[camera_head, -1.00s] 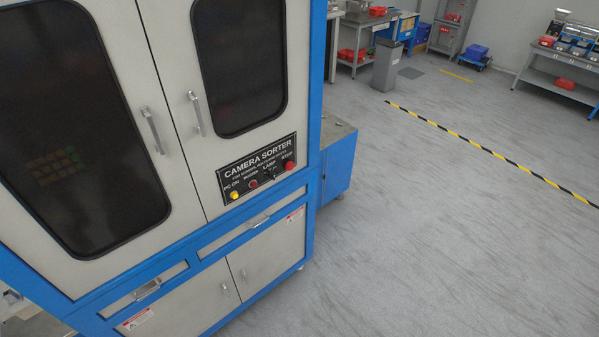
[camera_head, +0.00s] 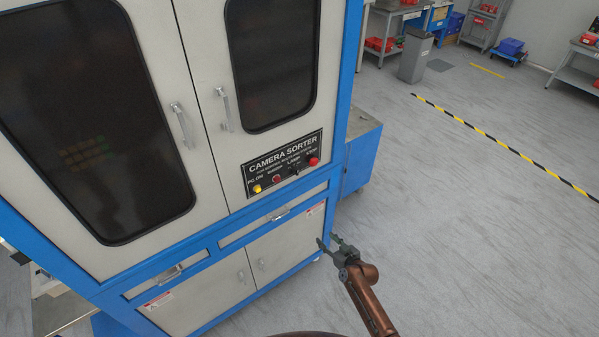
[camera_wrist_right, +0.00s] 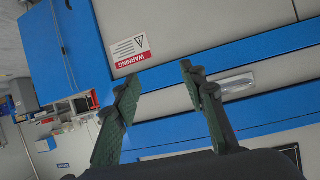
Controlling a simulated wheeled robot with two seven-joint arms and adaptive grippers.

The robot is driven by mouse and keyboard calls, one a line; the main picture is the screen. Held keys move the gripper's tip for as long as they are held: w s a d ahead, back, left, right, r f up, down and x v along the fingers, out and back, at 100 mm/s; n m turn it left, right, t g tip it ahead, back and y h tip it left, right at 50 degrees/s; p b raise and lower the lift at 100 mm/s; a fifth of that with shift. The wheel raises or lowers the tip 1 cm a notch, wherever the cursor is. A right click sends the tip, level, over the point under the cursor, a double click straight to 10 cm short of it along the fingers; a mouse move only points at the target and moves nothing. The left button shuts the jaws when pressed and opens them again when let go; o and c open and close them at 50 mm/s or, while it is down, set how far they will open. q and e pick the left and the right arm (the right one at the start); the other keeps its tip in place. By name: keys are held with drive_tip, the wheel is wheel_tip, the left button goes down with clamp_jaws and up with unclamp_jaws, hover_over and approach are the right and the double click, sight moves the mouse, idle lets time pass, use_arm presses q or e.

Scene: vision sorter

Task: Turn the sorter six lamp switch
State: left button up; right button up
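The black CAMERA SORTER panel (camera_head: 284,161) is on the front of the grey and blue cabinet in the head view. Its small dark lamp switch (camera_head: 294,171) sits under the LAMP label, between a dark red button (camera_head: 277,179) and the red stop button (camera_head: 313,161). Its exact angle is too small to tell. My right gripper (camera_head: 328,241) is below and right of the panel, near the cabinet's lower right corner, touching nothing I can see. In the right wrist view its two green-padded fingers (camera_wrist_right: 160,77) are apart and empty. My left gripper is not in view.
Two door handles (camera_head: 182,125) stick out left of the panel. A drawer handle (camera_head: 279,214) lies below it, and shows in the wrist view (camera_wrist_right: 236,83) beside a warning label (camera_wrist_right: 130,50). Open grey floor (camera_head: 470,230) lies to the right.

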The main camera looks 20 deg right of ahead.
drive_tip(key=w+a+r+t+y, duration=0.1)
drive_tip(key=w+r, duration=0.1)
drive_tip(key=r, duration=0.3)
drive_tip(key=w+a+r+n+t, duration=0.1)
drive_tip(key=w+r, duration=0.2)
drive_tip(key=r, duration=0.3)
drive_tip(key=w+a+r+t+y, duration=0.1)
drive_tip(key=w+r, duration=0.1)
drive_tip(key=r, duration=0.3)
drive_tip(key=n+t+y+p, duration=0.1)
approach(298, 172)
drive_tip(key=w, duration=0.1)
drive_tip(key=x, duration=0.7)
drive_tip(key=shift+a, duration=0.2)
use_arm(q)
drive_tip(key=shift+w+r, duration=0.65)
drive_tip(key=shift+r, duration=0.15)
use_arm(e)
drive_tip(key=shift+w+a+f, duration=0.1)
drive_tip(key=shift+w+a, duration=0.05)
drive_tip(key=shift+w, duration=0.4)
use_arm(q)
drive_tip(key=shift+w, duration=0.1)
use_arm(e)
drive_tip(key=shift+c, duration=0.6)
clamp_jaws()
